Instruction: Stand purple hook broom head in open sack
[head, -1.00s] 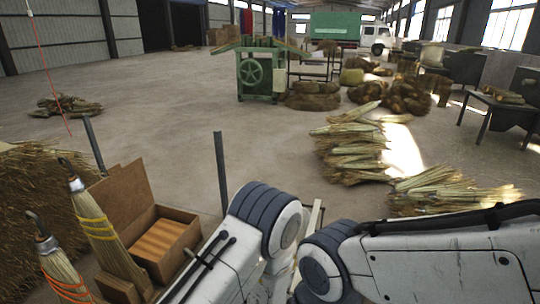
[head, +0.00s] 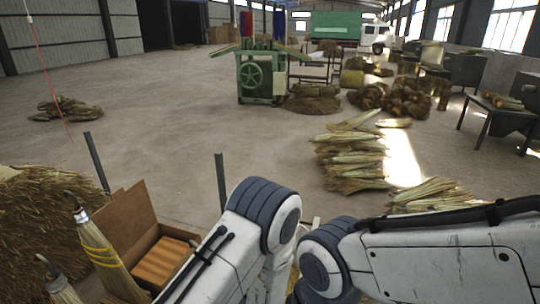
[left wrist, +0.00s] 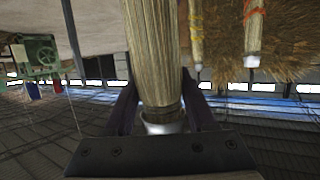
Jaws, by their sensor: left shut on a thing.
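My left gripper (left wrist: 160,100) is shut on a straw broom head (left wrist: 155,45) at its narrow neck, near a pale metallic collar. In the left wrist view the straw runs up out of the picture. No purple hook shows on it. Two other broom heads stand at the left of the head view: a yellow-banded one (head: 98,250) with a dark hook, and one with a grey hook (head: 60,287) cut off by the lower edge. They also show in the left wrist view, the second with red bands (left wrist: 254,30). I cannot make out an open sack. My right gripper is out of view.
A brown open box (head: 160,252) with orange contents stands beside the yellow-banded broom head. Two dark posts rise near it, one at the centre (head: 220,180). A straw heap (head: 40,220) lies at left, straw bundles (head: 352,158) at right. The middle floor is clear.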

